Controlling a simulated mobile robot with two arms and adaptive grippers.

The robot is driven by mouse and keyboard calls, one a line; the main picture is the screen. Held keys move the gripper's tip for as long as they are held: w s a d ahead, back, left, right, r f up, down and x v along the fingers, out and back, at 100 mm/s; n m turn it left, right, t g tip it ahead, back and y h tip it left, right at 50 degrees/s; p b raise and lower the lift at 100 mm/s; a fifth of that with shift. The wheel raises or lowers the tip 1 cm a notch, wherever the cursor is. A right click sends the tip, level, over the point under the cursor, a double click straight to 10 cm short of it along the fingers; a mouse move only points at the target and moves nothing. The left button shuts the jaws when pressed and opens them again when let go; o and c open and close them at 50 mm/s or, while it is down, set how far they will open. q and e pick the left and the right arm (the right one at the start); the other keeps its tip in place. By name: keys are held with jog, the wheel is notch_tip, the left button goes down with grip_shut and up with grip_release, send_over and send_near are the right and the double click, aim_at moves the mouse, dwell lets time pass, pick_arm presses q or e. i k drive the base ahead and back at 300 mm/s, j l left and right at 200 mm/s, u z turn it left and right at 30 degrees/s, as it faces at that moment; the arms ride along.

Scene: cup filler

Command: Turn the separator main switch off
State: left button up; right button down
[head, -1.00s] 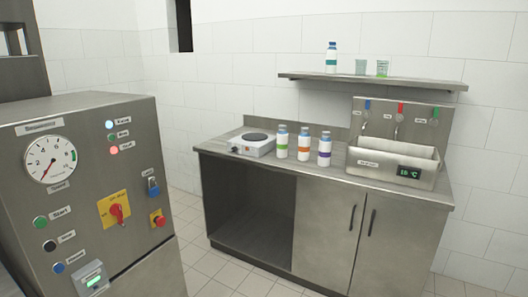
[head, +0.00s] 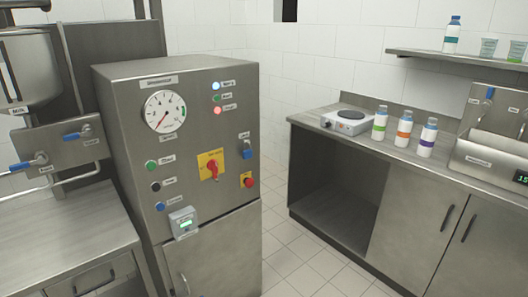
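The separator control cabinet (head: 122,150) is a grey metal box left of the middle in the head view. Its main switch is a red rotary knob (head: 212,168) on a yellow plate (head: 203,160) on the front face. The knob's handle looks about upright; its label is too small to read. A second yellow plate with a red button (head: 249,182) sits to its lower right. A blue-handled switch (head: 247,153) is above that. The indicator lights show a bright white-blue one (head: 216,86) and a red one (head: 216,109) lit. Neither of my grippers is in view.
A steel bench (head: 70,240) with a tank (head: 28,70) and blue-handled valves (head: 72,136) stands at the left. At right, a counter (head: 330,135) holds a hot plate (head: 346,120) and several bottles (head: 404,128). Tiled floor (head: 300,250) between cabinet and counter is free.

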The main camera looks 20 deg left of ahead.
aim_at(212, 165)
jog(key=i+u, duration=0.1)
jog(key=u, duration=0.65)
jog(key=i+l+u, duration=0.1)
jog(key=u, duration=0.3)
